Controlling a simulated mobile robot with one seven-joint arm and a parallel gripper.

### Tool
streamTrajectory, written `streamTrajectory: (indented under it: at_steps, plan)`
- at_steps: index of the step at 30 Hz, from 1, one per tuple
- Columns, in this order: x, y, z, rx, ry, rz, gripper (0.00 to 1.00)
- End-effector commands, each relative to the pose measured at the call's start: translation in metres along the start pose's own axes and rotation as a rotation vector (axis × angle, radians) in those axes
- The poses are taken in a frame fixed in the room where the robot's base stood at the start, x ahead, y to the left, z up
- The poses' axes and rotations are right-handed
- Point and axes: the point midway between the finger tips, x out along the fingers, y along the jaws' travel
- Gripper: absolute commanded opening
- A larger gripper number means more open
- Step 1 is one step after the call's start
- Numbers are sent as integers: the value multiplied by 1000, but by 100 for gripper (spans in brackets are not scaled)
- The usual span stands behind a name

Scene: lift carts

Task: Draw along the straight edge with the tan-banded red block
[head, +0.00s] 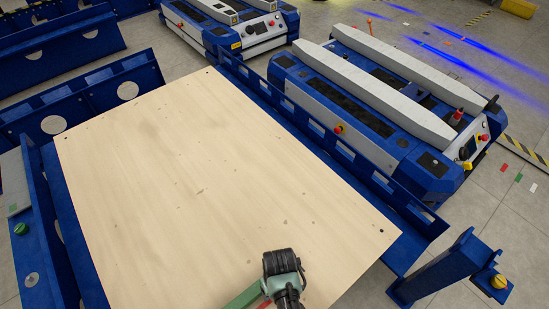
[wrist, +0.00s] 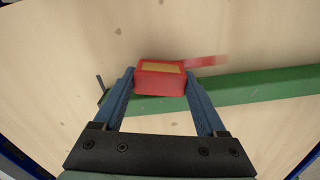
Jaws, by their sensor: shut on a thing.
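The tan-banded red block (wrist: 160,84) is held between the two blue fingers of my gripper (wrist: 160,88) in the wrist view. The green straight edge (wrist: 258,88) lies on the pale wooden board, running behind the block and out to the right. A short red mark (wrist: 206,62) shows on the board to the right of the block, along the far side of the green bar. In the head view, part of the green bar (head: 243,297) shows at the bottom, beside my arm. The block and fingertips are hidden there. Whether the block touches the board is unclear.
The wooden board (head: 190,180) is otherwise clear, with small dark specks. A blue frame (head: 330,150) rises along its right side, with a blue post (head: 440,270) near the front right. Blue lift carts (head: 370,100) stand beyond. Blue racks (head: 110,85) are at left.

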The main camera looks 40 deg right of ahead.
Motion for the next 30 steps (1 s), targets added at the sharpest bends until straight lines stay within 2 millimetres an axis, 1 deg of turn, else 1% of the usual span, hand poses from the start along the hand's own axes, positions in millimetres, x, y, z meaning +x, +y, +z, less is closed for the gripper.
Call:
streamTrajectory:
  at_steps: [5,15,23,30]
  plan:
    - [-2,-3,1,-1,-2,0,10]
    - [-2,-32,7,-4,0,-1,10]
    - [-1,-41,9,-2,0,-1,10]
    - [-1,-61,14,-4,-1,-2,10]
